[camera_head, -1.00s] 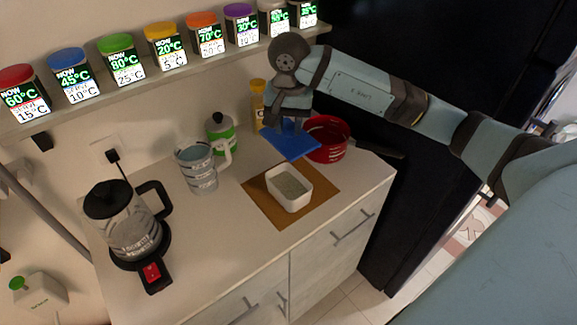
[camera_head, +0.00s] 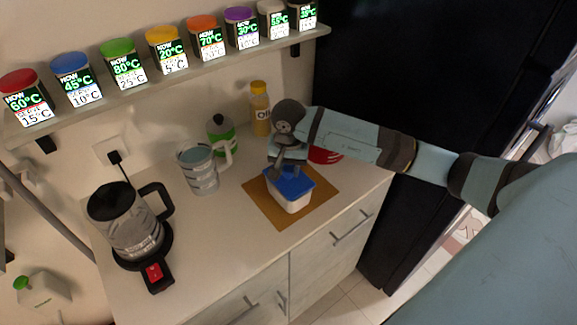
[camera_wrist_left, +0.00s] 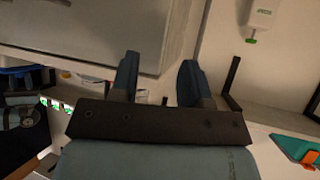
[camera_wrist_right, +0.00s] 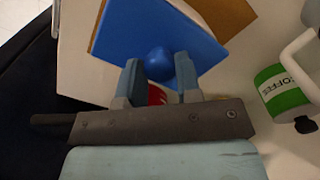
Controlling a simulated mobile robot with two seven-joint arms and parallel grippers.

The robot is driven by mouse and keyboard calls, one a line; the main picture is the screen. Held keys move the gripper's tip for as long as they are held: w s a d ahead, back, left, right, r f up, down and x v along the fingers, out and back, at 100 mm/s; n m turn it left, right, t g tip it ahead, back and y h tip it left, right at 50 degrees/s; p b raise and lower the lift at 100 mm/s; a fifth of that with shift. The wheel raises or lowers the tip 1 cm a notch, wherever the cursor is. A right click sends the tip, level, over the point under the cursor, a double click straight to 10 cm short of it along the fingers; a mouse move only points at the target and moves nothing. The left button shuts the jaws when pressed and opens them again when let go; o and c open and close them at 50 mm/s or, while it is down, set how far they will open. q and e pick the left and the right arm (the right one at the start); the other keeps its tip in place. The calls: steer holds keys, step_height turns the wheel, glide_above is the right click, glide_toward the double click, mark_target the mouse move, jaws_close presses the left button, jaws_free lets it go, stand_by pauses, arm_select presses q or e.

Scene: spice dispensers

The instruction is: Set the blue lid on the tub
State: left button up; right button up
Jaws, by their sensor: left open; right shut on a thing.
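The blue lid (camera_head: 290,183) lies over the top of the white tub (camera_head: 291,203) in the head view and covers its opening. The tub stands on a brown board (camera_head: 318,189) on the counter. My right gripper (camera_head: 283,171) is above the lid and shut on its knob. I cannot tell whether the lid is fully seated. My left gripper (camera_wrist_left: 157,75) is open and empty, away from the counter top.
A red pot (camera_head: 326,154) is partly hidden behind my right arm. An oil bottle (camera_head: 260,109), a green-and-white jar (camera_head: 221,132), a measuring jug (camera_head: 198,168) and a kettle (camera_head: 128,222) stand on the counter. Spice dispensers line the shelf (camera_head: 170,78) above.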

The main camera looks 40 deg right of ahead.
steer(key=shift+f+b, duration=0.45)
steer(key=shift+b, duration=0.1)
steer(key=shift+f, duration=0.1)
steer(key=o, duration=0.9)
